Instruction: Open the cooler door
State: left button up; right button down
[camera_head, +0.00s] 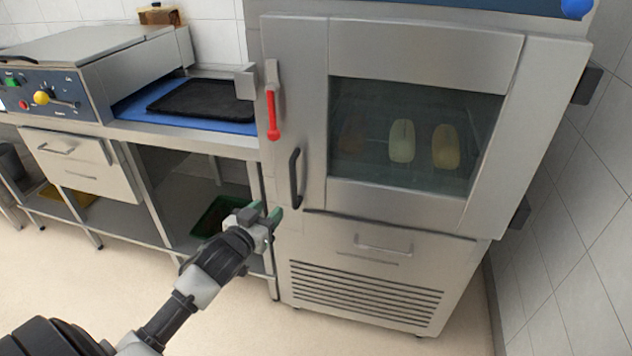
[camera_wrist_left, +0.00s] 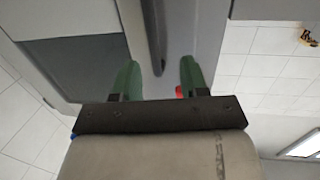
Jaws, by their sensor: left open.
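The cooler door (camera_head: 345,195) is a steel door with a dark glass window, and it looks closed. A black vertical bar handle (camera_head: 295,178) sits at its left side, below a red lever latch (camera_head: 272,112). My left gripper (camera_head: 263,214) is open and empty, just left of and below the handle's lower end in the head view. In the left wrist view, its green fingers (camera_wrist_left: 158,78) are apart and the handle (camera_wrist_left: 153,40) appears between them. I cannot tell how far the handle is from the fingers. My right gripper is not in view.
A vented lower panel (camera_head: 365,290) is under the door. Left stands a steel counter with a black tray (camera_head: 203,98) and a machine (camera_head: 95,65). A tiled wall (camera_head: 575,220) is close on the right. Floor in front is clear.

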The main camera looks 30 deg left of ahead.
aim_at(291, 177)
pick_arm(q)
jog(key=shift+t+h, duration=0.3)
jog(key=shift+t, duration=0.1)
jog(key=w+r, duration=0.1)
jog(key=w, duration=0.2)
jog(key=w+r, duration=0.1)
jog(key=w, duration=0.2)
jog(key=w+r, duration=0.1)
jog(key=w, duration=0.2)
jog(key=shift+w+d+r, duration=0.3)
jog(key=shift+w, duration=0.6)
grip_shut()
